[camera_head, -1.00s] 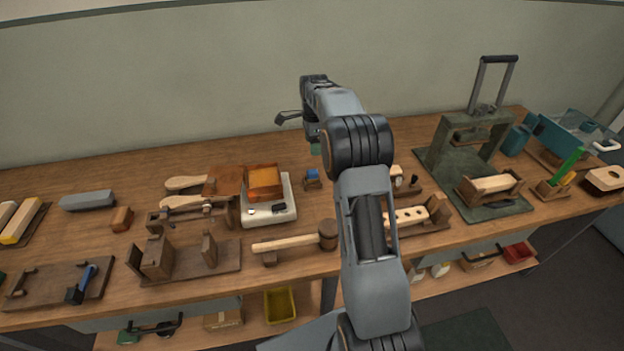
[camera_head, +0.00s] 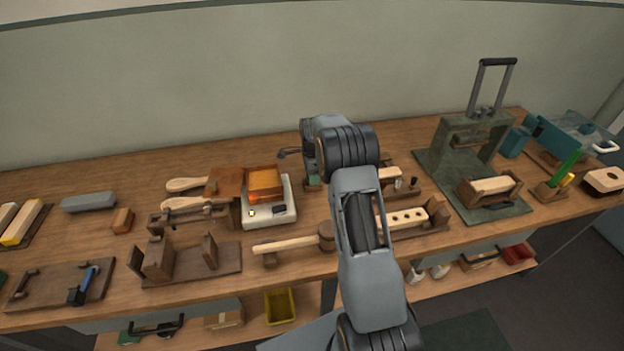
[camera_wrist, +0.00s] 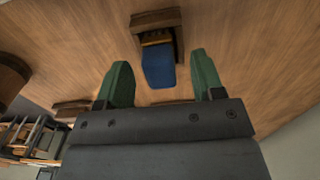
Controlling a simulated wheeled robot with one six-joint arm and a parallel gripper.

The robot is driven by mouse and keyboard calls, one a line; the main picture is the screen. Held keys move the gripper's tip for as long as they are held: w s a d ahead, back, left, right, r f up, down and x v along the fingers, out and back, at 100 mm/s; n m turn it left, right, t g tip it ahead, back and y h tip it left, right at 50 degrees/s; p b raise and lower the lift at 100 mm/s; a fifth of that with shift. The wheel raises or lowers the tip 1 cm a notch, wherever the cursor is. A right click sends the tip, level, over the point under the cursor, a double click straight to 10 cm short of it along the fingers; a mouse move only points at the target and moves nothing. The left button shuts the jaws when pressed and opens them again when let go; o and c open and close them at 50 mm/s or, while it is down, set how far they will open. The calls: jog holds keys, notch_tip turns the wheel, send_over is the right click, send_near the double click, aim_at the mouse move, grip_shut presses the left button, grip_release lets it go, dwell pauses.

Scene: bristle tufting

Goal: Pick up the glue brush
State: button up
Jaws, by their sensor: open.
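In the wrist view, a small item with a blue block-like end (camera_wrist: 158,68) and a tan band stands in a small wooden holder (camera_wrist: 157,20). I take it to be the glue brush; bristles are not clear. My gripper (camera_wrist: 161,58) is open, its two green fingers apart, one on each side of the blue end in the picture. Whether they touch it cannot be told. In the head view my gripper (camera_head: 313,186) is low over the middle of the bench, and the arm and gripper hide the blue item there.
A wooden mallet (camera_head: 285,244) lies in front, and a white scale (camera_head: 283,215) with an orange block (camera_head: 265,184) is to the left. A board with holes (camera_head: 402,219) is to the right, and a green press (camera_head: 465,140) stands farther right. The back of the bench is mostly clear.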

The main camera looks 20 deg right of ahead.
jog(key=shift+f, duration=0.3)
jog(key=c, duration=1)
jog(key=shift+r, duration=0.5)
notch_tip(320, 180, up, 2)
jog(key=shift+r+b, duration=0.25)
jog(key=shift+b, duration=0.15)
jog(key=s+r+b, duration=0.1)
jog(key=s+r, duration=0.3)
jog(key=s, duration=0.3)
jog(key=s+d+r+b, duration=0.1)
jog(key=s+r, duration=0.4)
jog(key=s, duration=0.2)
jog(key=shift+r, duration=0.25)
